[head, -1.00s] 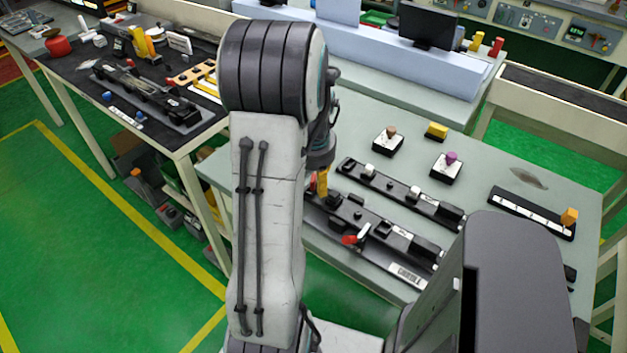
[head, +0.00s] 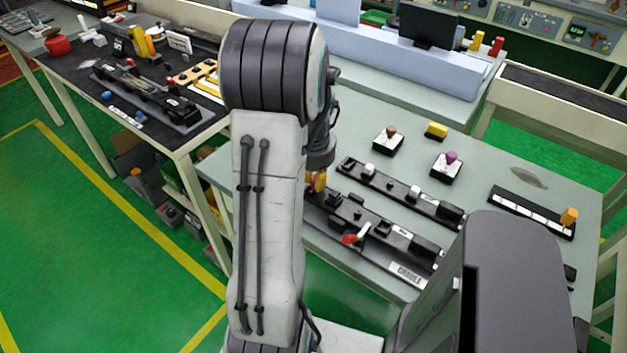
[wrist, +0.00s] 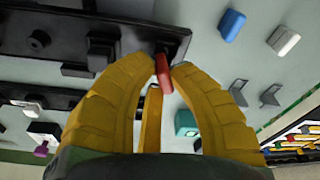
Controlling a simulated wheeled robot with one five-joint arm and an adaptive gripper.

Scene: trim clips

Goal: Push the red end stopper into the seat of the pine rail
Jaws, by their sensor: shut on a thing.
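The red end stopper (wrist: 164,74) is between my fingertips in the wrist view. My gripper (wrist: 163,68) has its yellow fingers closed in on it. The stopper is at the end of a dark rail or base (wrist: 120,38); I cannot tell whether it touches it or is in a seat. In the head view my gripper (head: 318,182) is low over the left end of the black fixtures, mostly hidden by my arm. The near fixture (head: 375,233) has a red-and-white lever; a narrower one (head: 395,188) lies behind it. I cannot read which is the pine rail.
A blue block (wrist: 232,25), a white block (wrist: 284,40) and grey brackets (wrist: 238,92) lie right of the stopper in the wrist view. Brown (head: 390,131) and purple (head: 451,157) knobs on small bases and a yellow block (head: 436,131) stand behind the fixtures.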

